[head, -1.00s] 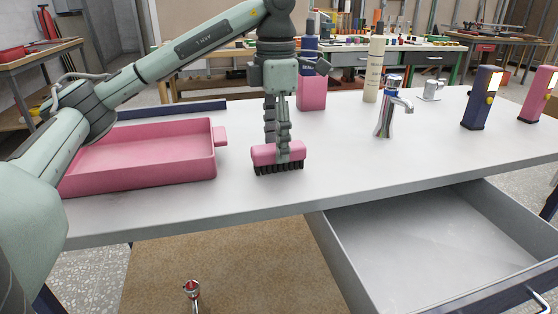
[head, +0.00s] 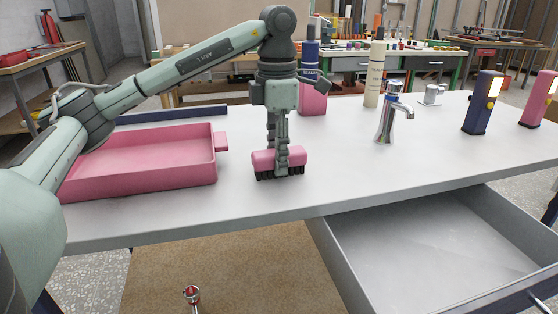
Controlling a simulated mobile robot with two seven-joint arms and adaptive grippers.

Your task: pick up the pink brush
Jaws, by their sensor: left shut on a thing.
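The pink brush (head: 263,160) has a pink back and dark bristles pointing down. It is in the head view, on or just above the white tabletop; I cannot tell if the bristles touch it. My left gripper (head: 279,156) points straight down and is shut on the middle of the brush, hiding part of its back. My right gripper is not in view.
A pink tray (head: 150,180) stands left of the brush. A pink holder (head: 313,100) with a blue bottle (head: 310,62), a cream bottle (head: 375,75) and a chrome tap (head: 388,120) stand behind. An open grey drawer (head: 430,235) juts out front right. Tabletop right of the brush is clear.

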